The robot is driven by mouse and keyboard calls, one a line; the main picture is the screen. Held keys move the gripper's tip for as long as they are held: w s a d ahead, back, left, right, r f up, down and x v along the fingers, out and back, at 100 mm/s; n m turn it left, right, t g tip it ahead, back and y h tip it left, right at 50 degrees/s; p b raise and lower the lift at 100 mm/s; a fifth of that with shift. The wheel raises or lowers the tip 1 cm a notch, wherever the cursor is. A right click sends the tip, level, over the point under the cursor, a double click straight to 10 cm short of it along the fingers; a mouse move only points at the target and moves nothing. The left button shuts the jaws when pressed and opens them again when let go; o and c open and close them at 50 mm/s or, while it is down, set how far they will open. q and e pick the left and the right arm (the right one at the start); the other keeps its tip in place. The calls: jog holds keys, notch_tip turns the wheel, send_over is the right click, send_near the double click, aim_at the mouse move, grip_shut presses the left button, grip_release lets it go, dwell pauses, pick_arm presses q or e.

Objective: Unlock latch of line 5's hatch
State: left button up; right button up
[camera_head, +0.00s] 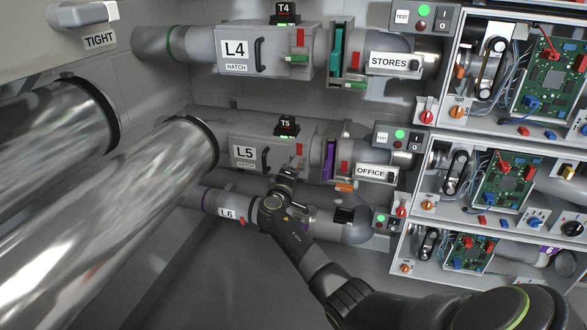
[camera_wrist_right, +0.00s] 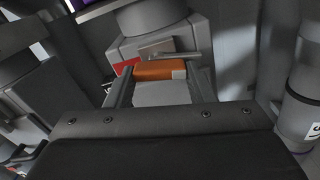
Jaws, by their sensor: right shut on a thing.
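The line 5 hatch (camera_head: 262,145) is a grey box on the pipe, marked "L5 HATCH", with a black handle. A red block (camera_head: 299,149) shows on its right part. My right gripper (camera_head: 293,173) reaches up to the lower right of this hatch and hides the spot below the red block. In the right wrist view, my right gripper (camera_wrist_right: 158,82) is shut on an orange latch (camera_wrist_right: 160,70), with a finger on each side of it. A red piece (camera_wrist_right: 126,66) is just left of the latch. My left gripper is not in view.
The line 4 hatch (camera_head: 262,50) is above, with a green latch (camera_head: 298,58). The line 6 pipe (camera_head: 222,202) runs just below, behind my right arm. Large shiny pipes (camera_head: 120,190) fill the left. Open electronics boxes (camera_head: 500,180) stand at the right.

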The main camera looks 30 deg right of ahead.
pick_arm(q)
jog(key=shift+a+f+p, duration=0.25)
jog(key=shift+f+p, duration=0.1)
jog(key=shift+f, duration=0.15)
pick_arm(e)
jog(key=shift+f+n, duration=0.1)
jog(key=shift+n, duration=1.1)
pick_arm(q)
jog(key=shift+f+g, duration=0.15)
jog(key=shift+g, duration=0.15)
pick_arm(e)
jog(key=o, duration=1)
jog(key=shift+a, duration=0.15)
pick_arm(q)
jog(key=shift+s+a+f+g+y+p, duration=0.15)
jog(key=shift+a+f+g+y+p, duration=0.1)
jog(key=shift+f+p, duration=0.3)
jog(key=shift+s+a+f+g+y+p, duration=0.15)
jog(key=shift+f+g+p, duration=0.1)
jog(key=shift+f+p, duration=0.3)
pick_arm(e)
jog(key=v, duration=1.7)
jog(key=shift+s+a, duration=0.1)
jog(key=shift+a, duration=0.05)
